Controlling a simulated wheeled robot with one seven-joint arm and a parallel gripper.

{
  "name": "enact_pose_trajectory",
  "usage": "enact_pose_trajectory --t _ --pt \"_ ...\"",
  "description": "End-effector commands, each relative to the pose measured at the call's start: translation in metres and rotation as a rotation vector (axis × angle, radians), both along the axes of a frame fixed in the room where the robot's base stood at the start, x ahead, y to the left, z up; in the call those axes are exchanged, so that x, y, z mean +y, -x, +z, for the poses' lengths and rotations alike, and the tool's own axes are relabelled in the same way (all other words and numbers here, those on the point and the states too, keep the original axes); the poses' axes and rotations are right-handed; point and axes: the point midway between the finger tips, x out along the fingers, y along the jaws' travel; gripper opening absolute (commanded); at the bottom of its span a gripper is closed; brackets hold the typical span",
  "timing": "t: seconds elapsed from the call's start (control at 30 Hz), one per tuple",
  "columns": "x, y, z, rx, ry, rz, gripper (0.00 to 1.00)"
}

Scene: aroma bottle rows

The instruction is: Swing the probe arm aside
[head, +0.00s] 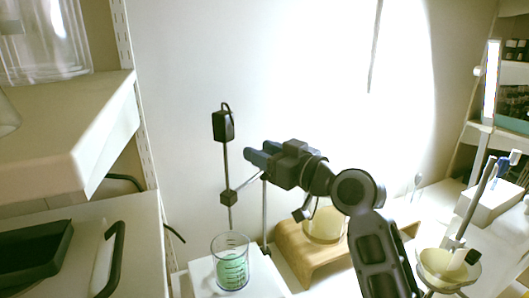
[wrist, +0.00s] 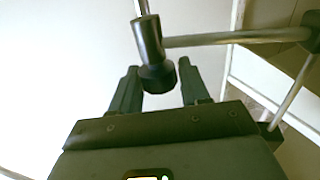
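The probe arm is a thin bar (head: 248,188) running from an upright stand post (head: 264,215) to a dark clamp (head: 228,197). The clamp holds a vertical probe rod (head: 227,165) with a black box (head: 222,125) on top. The rod hangs over a glass beaker of green liquid (head: 232,270); I cannot tell whether its tip is inside. My gripper (head: 252,156) is beside the rod, above the bar. In the wrist view, my gripper (wrist: 158,66) is open, with the dark clamp (wrist: 149,45) between or just beyond its fingers and gaps either side. The bar (wrist: 225,40) extends right.
A wooden stand (head: 300,262) with a pale-yellow vessel (head: 325,225) is right of the stand post. A bowl (head: 447,272) stands at the lower right. A white shelf (head: 65,130) juts out at left. The wall behind is bare.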

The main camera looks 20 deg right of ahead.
Motion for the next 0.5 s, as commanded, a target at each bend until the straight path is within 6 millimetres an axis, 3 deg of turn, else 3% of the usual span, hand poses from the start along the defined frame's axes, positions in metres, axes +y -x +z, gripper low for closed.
enact_pose_trajectory --t 0.07,0.43,0.5 --pt "0.0 0.0001 0.0 0.0 0.0 0.0 0.38" --pt "-0.0001 0.0002 -0.0001 0.0 0.0 0.0 0.02" --pt "-0.0001 0.0003 -0.0001 0.0 0.0 0.0 0.0"
